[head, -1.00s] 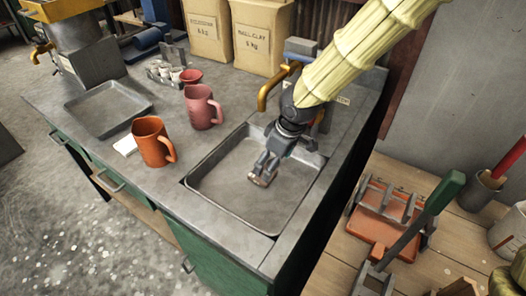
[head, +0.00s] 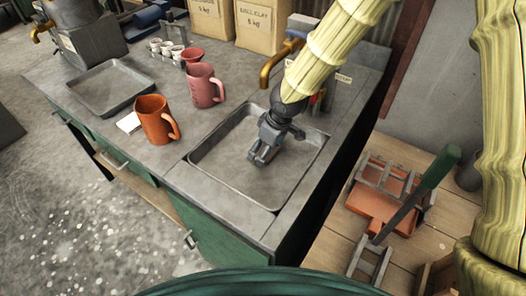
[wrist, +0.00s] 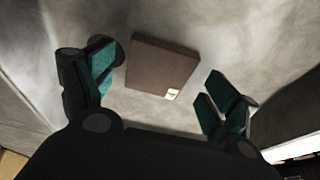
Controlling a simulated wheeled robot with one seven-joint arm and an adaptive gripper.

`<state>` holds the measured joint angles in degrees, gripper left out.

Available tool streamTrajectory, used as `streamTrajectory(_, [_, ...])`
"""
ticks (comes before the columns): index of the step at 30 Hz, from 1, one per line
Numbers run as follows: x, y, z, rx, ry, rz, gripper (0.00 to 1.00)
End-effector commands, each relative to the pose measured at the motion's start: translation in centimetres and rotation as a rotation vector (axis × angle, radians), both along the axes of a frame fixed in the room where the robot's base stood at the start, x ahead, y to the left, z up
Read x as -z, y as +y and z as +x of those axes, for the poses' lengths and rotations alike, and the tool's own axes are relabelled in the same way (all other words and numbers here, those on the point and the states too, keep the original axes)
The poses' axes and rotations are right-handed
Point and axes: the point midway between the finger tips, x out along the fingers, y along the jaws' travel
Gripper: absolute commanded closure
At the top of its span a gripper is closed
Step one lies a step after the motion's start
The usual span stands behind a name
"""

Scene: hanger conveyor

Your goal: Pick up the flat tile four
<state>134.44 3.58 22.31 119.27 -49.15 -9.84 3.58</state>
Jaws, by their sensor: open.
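A flat brown square tile (wrist: 162,66) with a small pale label near one corner lies on the grey floor of the sink basin in the wrist view. Its label is too small to read. My gripper (wrist: 163,80) is open, with one teal-padded finger to the left of the tile and the other to its right. Gaps show between the tile and both fingers. In the head view my gripper (head: 260,158) points down inside the sink basin (head: 232,192), and I cannot make out the tile there.
The basin walls surround my gripper. A brass tap (head: 270,70) stands behind. An orange mug (head: 152,118), a pink mug (head: 203,85) and a shallow tray (head: 112,90) are on the counter to the left. A red dustpan-like item (head: 380,200) lies right of the counter.

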Motion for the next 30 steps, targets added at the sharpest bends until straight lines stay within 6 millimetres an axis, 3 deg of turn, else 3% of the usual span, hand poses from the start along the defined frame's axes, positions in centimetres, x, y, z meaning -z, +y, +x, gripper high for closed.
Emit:
streamTrajectory(5, [0.2, 0.0, 0.2, 0.0, 0.002, 0.001, 0.12])
streamTrajectory(6, [0.2, 0.1, 0.2, -0.001, 0.002, 0.001, 0.16])
streamTrajectory(14, [0.1, 0.1, 0.2, -0.001, 0.001, 0.0, 0.63])
streamTrajectory(17, [0.1, 0.1, 0.2, -0.001, 0.001, 0.0, 0.69])
streamTrajectory(30, [-1.2, 0.2, 0.2, 0.0, 0.001, 0.003, 0.69])
